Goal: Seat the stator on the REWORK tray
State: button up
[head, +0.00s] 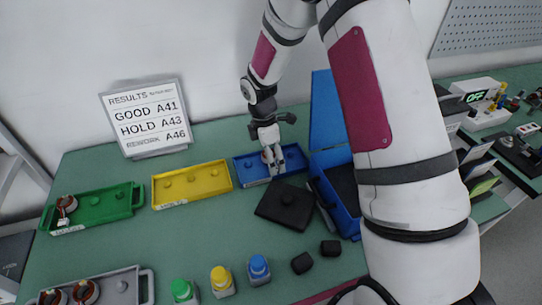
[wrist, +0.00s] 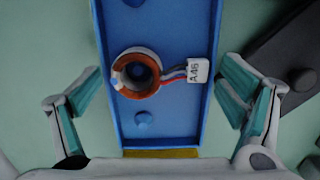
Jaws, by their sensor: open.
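The stator (wrist: 150,90), a copper-coloured ring with a pale rim and short wires, lies on the blue tray (wrist: 196,125) in the wrist view. Its white tag (wrist: 197,71) reads A46. My gripper (wrist: 160,82) is open, with one finger on each side of the tray and apart from the stator. In the head view my gripper (head: 273,168) points down over the blue tray (head: 245,170) and mostly hides the stator.
A results sign (head: 146,118) lists GOOD A41, HOLD A43, REWORK A46. The yellow tray (head: 190,194) is empty; the green tray (head: 105,207) holds a stator. A grey tray (head: 125,297) holds stators. A black plate (head: 288,204) and open blue case (head: 333,190) stand close right.

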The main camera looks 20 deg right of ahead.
jog(key=shift+r+p, duration=0.9)
jog(key=shift+r, duration=1.5)
jog(key=shift+o, duration=1.2)
notch_tip(320, 180, up, 12)
jog(key=a, duration=0.1)
jog(key=shift+a, duration=0.25)
jog(key=shift+w, duration=0.1)
